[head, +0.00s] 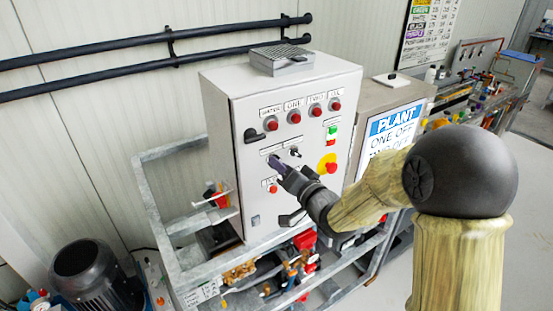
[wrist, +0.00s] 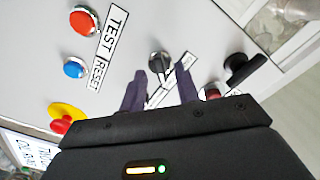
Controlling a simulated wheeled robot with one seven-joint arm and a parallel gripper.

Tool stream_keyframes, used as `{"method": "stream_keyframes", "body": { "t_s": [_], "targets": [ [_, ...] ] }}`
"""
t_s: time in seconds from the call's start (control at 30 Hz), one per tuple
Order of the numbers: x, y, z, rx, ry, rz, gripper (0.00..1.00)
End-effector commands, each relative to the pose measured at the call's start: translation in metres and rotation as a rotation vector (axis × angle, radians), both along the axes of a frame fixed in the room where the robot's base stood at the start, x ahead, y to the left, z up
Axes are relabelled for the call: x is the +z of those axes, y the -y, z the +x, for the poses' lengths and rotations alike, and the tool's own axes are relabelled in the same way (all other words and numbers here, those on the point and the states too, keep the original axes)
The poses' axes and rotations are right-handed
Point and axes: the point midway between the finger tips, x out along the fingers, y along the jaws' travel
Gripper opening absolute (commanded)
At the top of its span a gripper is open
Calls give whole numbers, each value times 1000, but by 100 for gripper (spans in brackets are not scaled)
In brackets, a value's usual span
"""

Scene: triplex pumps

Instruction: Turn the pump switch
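A grey control box (head: 232,150) stands upright with buttons and switches on its white front. My gripper (head: 277,163) is in front of the lower middle of this panel. In the wrist view my gripper (wrist: 160,72) has its two dark fingers spread apart. A small black rotary switch (wrist: 158,64) shows between and just beyond the fingertips; I cannot tell whether they touch it. Labels beside it are partly hidden by the fingers and unreadable. In the head view one small black switch (head: 295,152) shows right of my gripper; what lies behind the fingers is hidden.
A larger black handle (wrist: 244,68) is right of the fingers in the wrist view. A red button on yellow (head: 327,163) and a row of red buttons (head: 294,117) are also on the panel. Pipes and a metal frame (head: 150,198) surround the box below.

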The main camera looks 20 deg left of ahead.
Motion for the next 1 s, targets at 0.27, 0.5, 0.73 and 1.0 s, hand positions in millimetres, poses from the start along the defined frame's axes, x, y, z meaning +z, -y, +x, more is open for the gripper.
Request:
{"method": "stream_keyframes", "body": {
  "t_s": [0.27, 0.5, 0.73, 1.0],
  "targets": [
    [-1, -9, 8, 0, -2, 0, 32],
    [-1, -9, 8, -1, -1, 0, 14],
    [-1, -17, 7, 0, -2, 0, 0],
    [-3, -9, 8, -1, 24, -21, 0]
  ]
}}
